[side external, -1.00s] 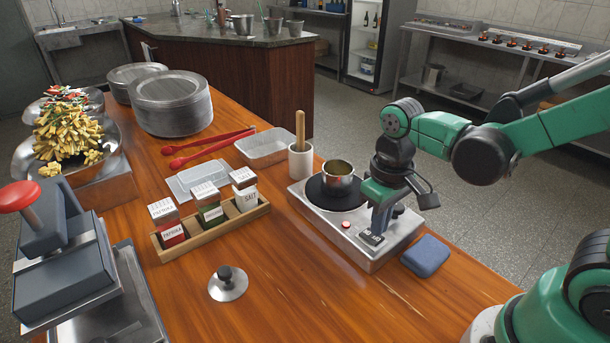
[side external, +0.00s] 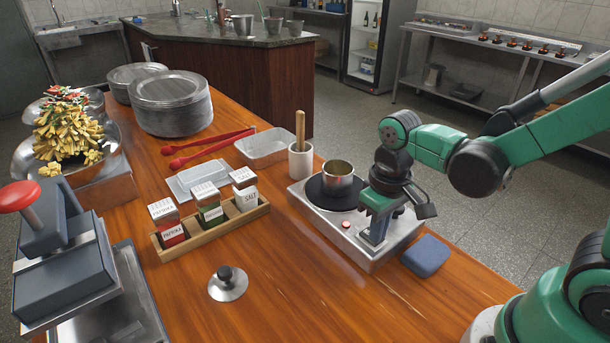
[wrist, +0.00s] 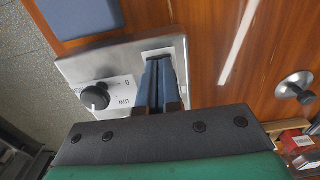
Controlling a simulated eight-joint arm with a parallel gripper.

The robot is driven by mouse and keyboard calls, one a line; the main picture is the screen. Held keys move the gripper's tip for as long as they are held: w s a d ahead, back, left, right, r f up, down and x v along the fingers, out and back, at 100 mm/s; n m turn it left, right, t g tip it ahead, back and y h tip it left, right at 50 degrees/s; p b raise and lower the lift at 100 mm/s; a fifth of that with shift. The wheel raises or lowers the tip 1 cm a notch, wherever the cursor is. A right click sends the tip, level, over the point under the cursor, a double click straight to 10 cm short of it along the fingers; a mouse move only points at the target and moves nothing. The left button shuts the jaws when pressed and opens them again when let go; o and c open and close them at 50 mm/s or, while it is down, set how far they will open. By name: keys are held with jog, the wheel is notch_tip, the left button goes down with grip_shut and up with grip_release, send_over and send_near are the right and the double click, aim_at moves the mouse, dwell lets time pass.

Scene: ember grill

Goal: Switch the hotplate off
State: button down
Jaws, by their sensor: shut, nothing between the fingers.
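The hotplate (side external: 318,223) is a low silver box with a dark round plate (side external: 319,195), and a small metal pot (side external: 338,185) stands on it. A red button or lamp (side external: 346,225) is on its top. My gripper (side external: 374,243) is shut and empty, pointing down at the front of the hotplate. In the wrist view its fingertips (wrist: 158,60) overlap a pale label plate (wrist: 174,50) beside the knob panel. They hide most of it, and I cannot tell whether they touch.
A blue sponge-like block (side external: 425,256) lies right of the hotplate. A white cup with a wooden handle (side external: 300,160) stands behind it. A spice rack (side external: 215,231) is to the left, and a metal lid (side external: 228,284) lies in front. The wood between lid and hotplate is clear.

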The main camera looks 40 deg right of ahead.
jog(key=shift+r, duration=3.45)
jog(key=t, duration=0.3)
jog(key=shift+w+d+r, duration=0.15)
jog(key=shift+w+r, duration=0.05)
jog(key=shift+w, duration=0.05)
jog(key=t, duration=0.2)
jog(key=w+r+t, duration=0.1)
jog(key=t, duration=0.1)
jog(key=shift+d, duration=0.2)
